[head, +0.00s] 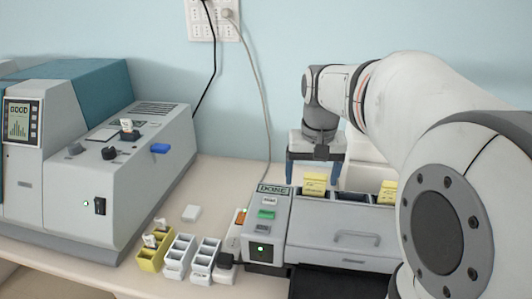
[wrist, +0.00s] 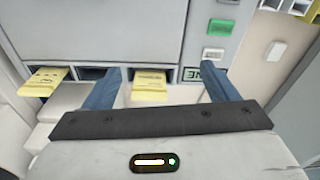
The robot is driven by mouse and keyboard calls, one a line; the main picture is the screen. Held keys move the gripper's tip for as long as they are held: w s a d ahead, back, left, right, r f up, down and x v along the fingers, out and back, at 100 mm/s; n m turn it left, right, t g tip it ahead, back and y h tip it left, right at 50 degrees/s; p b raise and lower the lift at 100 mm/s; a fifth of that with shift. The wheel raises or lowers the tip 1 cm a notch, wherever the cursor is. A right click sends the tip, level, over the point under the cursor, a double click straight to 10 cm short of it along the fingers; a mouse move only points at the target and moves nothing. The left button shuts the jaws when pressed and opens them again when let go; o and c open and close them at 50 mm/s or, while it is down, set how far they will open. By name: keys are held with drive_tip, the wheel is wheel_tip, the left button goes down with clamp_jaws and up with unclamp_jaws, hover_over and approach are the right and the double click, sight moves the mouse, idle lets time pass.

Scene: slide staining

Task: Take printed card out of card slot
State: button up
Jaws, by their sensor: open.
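A yellow printed card (head: 314,184) sticks out of a card slot in the grey printer (head: 345,237). The same card (wrist: 150,84) lies between my two blue fingers in the wrist view, with a gap on both sides. My gripper (head: 313,180) is open above and around this card; its fingers (wrist: 162,78) seem to touch nothing. A second yellow card (head: 388,190) sticks out of another slot farther right; it is at the left in the wrist view (wrist: 44,80). A dark, empty-looking slot (wrist: 91,73) lies between the two cards. The cards' inner ends are hidden.
A large grey and teal machine (head: 140,165) stands at the left. Yellow (head: 150,260) and white (head: 178,262) small racks stand in front, beside the printer. A cable hangs from the wall outlet (head: 214,20) behind the printer.

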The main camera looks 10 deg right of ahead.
drive_tip(key=m+g, duration=0.1)
drive_tip(key=m, duration=0.1)
hover_over(315, 177)
drive_tip(key=d, duration=0.1)
drive_tip(key=f, duration=0.6)
drive_tip(key=shift+w+a+f, duration=0.25)
drive_tip(key=shift+a, duration=0.1)
drive_tip(key=shift+f, duration=0.35)
drive_tip(key=c, duration=1.1)
drive_tip(key=shift+c, duration=0.2)
drive_tip(key=shift+r, duration=0.15)
